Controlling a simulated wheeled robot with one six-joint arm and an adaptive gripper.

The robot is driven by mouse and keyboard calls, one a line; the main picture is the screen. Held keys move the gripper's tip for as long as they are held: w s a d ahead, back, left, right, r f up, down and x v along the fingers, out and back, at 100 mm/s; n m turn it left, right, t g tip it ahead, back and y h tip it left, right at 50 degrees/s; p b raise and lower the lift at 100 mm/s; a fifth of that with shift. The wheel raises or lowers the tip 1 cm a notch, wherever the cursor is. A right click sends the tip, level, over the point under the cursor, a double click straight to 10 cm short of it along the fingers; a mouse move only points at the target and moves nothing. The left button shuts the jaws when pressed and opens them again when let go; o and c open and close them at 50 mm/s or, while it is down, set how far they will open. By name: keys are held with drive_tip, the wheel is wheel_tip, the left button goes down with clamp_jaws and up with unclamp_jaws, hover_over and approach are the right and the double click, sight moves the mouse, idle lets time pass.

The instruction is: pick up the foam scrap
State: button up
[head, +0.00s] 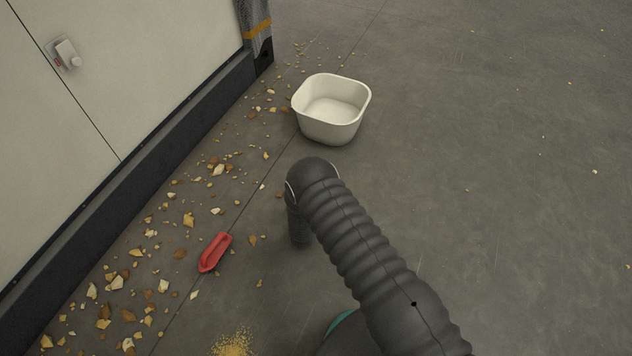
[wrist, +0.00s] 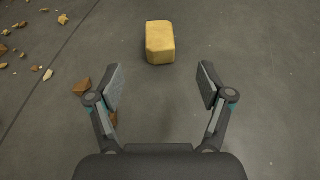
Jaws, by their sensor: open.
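A yellow block-shaped foam scrap (wrist: 160,42) lies on the grey floor in the wrist view, near the top middle. My gripper (wrist: 160,86) is open and empty. Its two fingers stand apart, and the foam scrap lies beyond their tips, roughly centred between them. In the head view the foam scrap does not show; my arm covers part of the floor there. The gripper's fingers are also hidden in the head view.
A white tub (head: 331,130) stands on the floor ahead of my arm. A red boat-shaped object (head: 215,252) lies to the left among several scattered chips. A pale cabinet wall (head: 120,70) with a dark base runs along the left. The floor at right is mostly clear.

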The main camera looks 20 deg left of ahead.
drive_tip(key=shift+s+a+f, duration=0.2)
drive_tip(key=shift+s+f, duration=0.05)
drive_tip(key=shift+f, duration=0.3)
drive_tip(key=shift+w+a+f+n, duration=0.1)
drive_tip(key=shift+w+f+n, duration=0.15)
drive_tip(key=shift+n, duration=0.05)
drive_tip(key=b+x, duration=0.1)
drive_tip(key=x, duration=0.6)
drive_tip(key=shift+w+a, duration=0.1)
drive_tip(key=shift+d+b+x, duration=0.2)
drive_tip(key=shift+x, duration=1)
drive_tip(key=shift+d+b+x, duration=0.15)
drive_tip(key=shift+x, duration=1)
drive_tip(key=shift+w+a+f, duration=0.1)
drive_tip(key=shift+w+f, duration=0.05)
drive_tip(key=shift+w, duration=0.35)
drive_tip(key=c, duration=0.8)
